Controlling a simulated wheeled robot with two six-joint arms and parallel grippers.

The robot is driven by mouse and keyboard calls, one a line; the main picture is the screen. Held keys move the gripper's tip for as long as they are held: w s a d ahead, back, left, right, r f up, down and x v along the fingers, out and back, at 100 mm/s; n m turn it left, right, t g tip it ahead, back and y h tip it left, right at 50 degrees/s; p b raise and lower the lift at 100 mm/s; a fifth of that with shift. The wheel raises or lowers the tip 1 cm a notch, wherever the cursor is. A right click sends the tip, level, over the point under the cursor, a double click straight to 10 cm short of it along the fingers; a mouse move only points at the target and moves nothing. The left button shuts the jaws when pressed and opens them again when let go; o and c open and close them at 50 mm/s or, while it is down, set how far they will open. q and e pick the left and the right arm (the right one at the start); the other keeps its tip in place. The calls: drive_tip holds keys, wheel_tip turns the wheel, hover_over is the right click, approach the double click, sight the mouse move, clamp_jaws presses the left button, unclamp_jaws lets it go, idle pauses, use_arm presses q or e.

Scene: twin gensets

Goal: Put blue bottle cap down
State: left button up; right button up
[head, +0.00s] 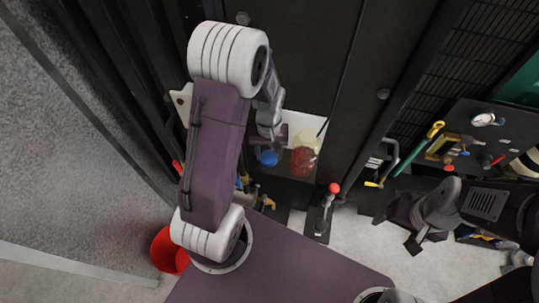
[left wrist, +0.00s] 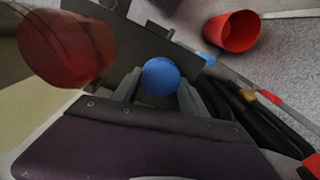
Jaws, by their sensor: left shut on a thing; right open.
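The blue bottle cap (head: 268,158) is held at the end of my left arm in the head view, just left of a translucent red and yellow bottle (head: 303,160). In the left wrist view the round blue cap (left wrist: 160,76) sits between the two fingers of my left gripper (left wrist: 158,88), which is shut on it. The red body (left wrist: 66,48) fills the upper left there. In the head view the left gripper (head: 270,142) is partly hidden by its own arm. My right gripper (head: 424,236) is open and empty at the right.
A red bucket (head: 166,252) stands on the floor at lower left. A red-knobbed lever (head: 332,190) rises near the middle. A panel with a gauge (head: 483,120) and a yellow-handled valve (head: 435,130) is at the right. Dark cabinet walls flank the left arm.

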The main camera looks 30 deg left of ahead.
sight(269, 156)
use_arm(q)
drive_tip(key=shift+w+a, duration=0.1)
drive_tip(key=shift+w, duration=0.3)
drive_tip(key=shift+s+f, duration=0.1)
drive_tip(key=shift+s, duration=0.1)
drive_tip(key=o, duration=1.5)
drive_tip(key=shift+s, duration=0.2)
drive_tip(key=shift+o, duration=0.2)
drive_tip(key=shift+w, duration=0.2)
drive_tip(key=shift+r, duration=0.35)
wheel_tip(269, 156, up, 12)
drive_tip(key=shift+f, duration=0.15)
use_arm(e)
drive_tip(key=shift+w+f, duration=0.15)
drive_tip(key=shift+f, duration=0.05)
use_arm(q)
drive_tip(key=shift+s, duration=0.1)
